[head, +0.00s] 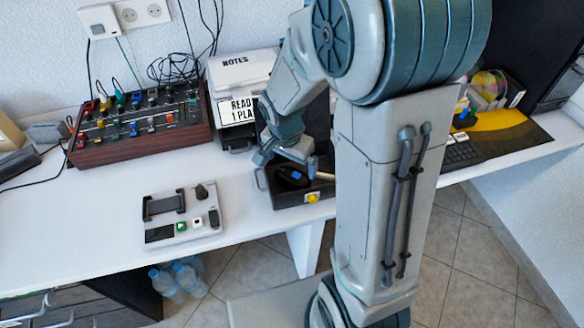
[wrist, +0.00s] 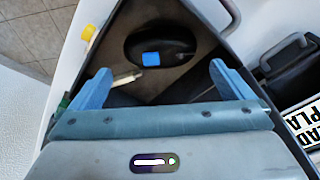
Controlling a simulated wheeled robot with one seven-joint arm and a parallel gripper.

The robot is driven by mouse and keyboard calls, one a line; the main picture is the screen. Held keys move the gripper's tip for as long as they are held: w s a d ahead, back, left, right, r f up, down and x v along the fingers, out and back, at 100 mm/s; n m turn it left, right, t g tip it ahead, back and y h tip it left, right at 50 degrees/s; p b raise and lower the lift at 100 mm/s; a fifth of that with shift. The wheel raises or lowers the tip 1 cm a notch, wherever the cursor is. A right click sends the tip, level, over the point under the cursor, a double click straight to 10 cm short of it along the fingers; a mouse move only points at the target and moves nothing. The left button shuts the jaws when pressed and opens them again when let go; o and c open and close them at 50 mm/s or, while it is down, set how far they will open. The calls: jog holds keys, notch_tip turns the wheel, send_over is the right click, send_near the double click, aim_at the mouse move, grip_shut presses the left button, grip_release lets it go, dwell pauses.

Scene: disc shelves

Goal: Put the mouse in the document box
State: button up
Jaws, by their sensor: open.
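The dark mouse (wrist: 175,37) with a blue patch lies inside an open dark box (wrist: 215,18) with metal handles and a yellow knob, which I take for the document box. In the head view the box (head: 283,200) stands at the table's front edge, and the mouse (head: 289,180) shows inside it. My gripper (wrist: 160,82) is open, its blue fingers wide apart over the box, with the mouse beyond the fingertips and nothing held. In the head view my gripper (head: 287,162) is above the box; my arm hides the box's right side.
A pale stick-like thing (wrist: 126,78) is also in the box. Behind stands a printer-like stack labelled NOTES (head: 240,68). A control panel with coloured knobs (head: 140,122) and a grey device (head: 182,213) are to the left. White table around the grey device is clear.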

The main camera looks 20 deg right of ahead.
aim_at(289, 181)
jog(key=s+r+n+t+y, duration=0.1)
jog(key=s+r+n, duration=0.8)
jog(key=s+r, duration=0.4)
jog(key=shift+d, duration=0.2)
jog(key=shift+r+p, duration=0.2)
jog(key=shift+p, duration=0.15)
dwell(0.7)
